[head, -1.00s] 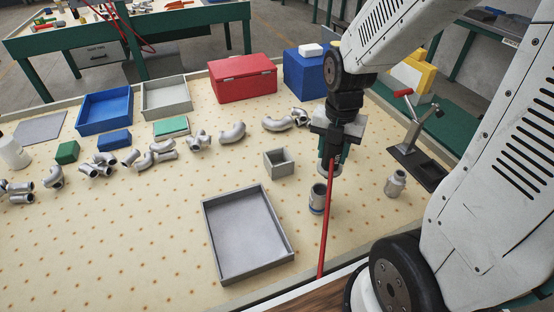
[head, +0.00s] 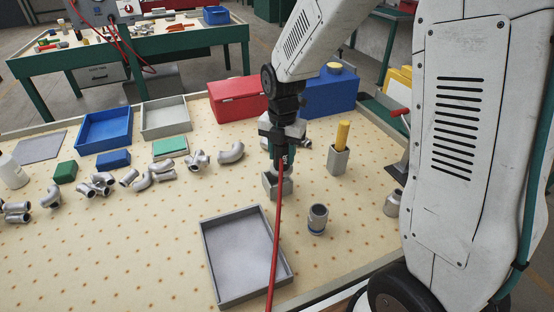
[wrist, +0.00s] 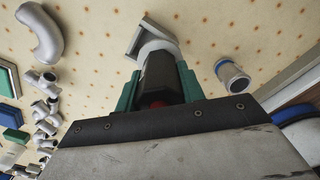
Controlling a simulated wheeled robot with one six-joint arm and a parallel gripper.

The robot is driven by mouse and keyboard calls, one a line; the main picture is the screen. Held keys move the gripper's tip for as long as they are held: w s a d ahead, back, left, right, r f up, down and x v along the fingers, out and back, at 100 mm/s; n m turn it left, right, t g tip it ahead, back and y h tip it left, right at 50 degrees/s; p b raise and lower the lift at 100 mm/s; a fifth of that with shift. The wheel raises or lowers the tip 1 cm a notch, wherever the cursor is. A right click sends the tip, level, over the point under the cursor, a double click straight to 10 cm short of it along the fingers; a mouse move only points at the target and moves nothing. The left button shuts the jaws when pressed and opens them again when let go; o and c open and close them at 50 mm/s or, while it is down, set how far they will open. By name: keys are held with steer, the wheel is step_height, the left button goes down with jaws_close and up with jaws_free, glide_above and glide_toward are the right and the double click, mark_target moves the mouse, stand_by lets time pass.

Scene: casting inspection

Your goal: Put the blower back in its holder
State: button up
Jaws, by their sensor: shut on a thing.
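My gripper (head: 281,150) is shut on the blower, a dark tool with a pale round lower end and a red hose (head: 275,240) trailing toward me. In the wrist view the blower (wrist: 158,75) sits between the green fingers (wrist: 157,92). The holder, a small grey square box (head: 279,188), stands on the table directly below the blower; its rim also shows in the wrist view (wrist: 133,42). The blower is upright over the holder and its lower end overlaps the opening. I cannot tell how far it is inside.
A metal fitting (head: 317,219) stands right of the holder. A grey tray (head: 208,262) lies in front. A grey cup (head: 338,160) with a yellow cylinder stands behind right. Several pipe elbows (head: 231,153) lie left. A red box (head: 237,100) and blue box (head: 330,95) are behind.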

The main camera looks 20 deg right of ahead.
mark_target(277, 160)
steer(key=shift+w+a, duration=0.25)
steer(key=shift+w, duration=0.15)
steer(key=shift+w+a+f, duration=0.1)
steer(key=shift+w+f, duration=0.1)
steer(key=shift+f, duration=0.6)
steer(key=shift+w+a+f, duration=0.1)
steer(key=shift+w+f, duration=0.05)
steer(key=shift+f, duration=0.65)
steer(key=shift+f, duration=0.1)
steer(key=shift+f, duration=0.15)
steer(key=o, duration=1)
